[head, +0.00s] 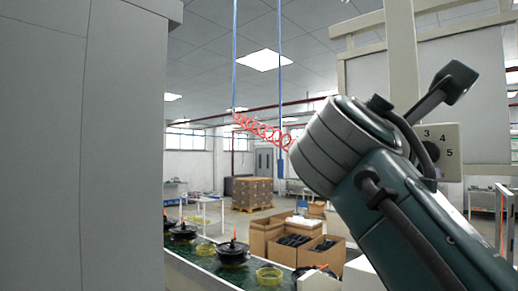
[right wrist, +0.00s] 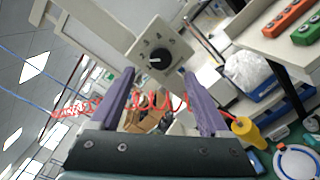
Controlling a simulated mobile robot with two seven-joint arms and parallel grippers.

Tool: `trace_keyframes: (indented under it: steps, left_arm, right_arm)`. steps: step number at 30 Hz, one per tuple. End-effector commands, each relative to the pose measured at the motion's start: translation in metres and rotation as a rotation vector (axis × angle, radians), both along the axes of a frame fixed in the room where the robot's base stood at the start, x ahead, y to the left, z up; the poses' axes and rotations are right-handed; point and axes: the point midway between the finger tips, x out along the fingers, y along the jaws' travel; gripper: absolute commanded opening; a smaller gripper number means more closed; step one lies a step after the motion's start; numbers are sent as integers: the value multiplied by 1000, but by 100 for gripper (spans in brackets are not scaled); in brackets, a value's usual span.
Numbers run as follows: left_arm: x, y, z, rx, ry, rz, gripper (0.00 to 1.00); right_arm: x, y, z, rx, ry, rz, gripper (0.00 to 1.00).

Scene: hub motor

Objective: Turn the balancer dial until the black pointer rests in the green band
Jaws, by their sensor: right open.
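The balancer dial is a black round knob (right wrist: 158,60) with a white mark, on a pale square plate (right wrist: 172,45) ahead of my right gripper in the right wrist view. My right gripper (right wrist: 160,78) is open and empty. Its two purple fingers point toward the plate, with the knob in line with the gap between them; I cannot tell whether they touch. In the head view my right arm covers most of the plate (head: 452,133), leaving the numerals 3, 4 and 5 showing. I cannot make out a black pointer or green band. My left gripper is out of view.
A red coiled hose (head: 262,129) hangs behind. Cardboard boxes (head: 285,245) and a conveyor with black hubs (head: 233,252) are below. In the right wrist view, a yellow bottle-like object (right wrist: 247,131), a blue bin (right wrist: 268,108) and a blue-rimmed white disc (right wrist: 297,162) lie at the right.

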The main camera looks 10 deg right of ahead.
Motion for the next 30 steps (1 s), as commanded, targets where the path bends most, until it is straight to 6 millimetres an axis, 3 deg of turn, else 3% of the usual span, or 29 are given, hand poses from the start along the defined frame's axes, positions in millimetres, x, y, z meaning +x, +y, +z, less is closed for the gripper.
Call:
trace_keyframes:
  steps: [1,8,15,23,30]
  left_arm:
    - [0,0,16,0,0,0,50]
    - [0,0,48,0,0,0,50]
    - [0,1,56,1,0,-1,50]
    - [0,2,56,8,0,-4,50]
    - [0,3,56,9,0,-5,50]
  right_arm:
    - [6,-9,8,-4,5,-4,79]
    - [33,-45,7,0,3,-3,79]
    - [46,-60,2,4,-1,-1,79]
    - [47,-62,0,5,-1,0,79]
    - [47,-62,0,5,-1,0,56]
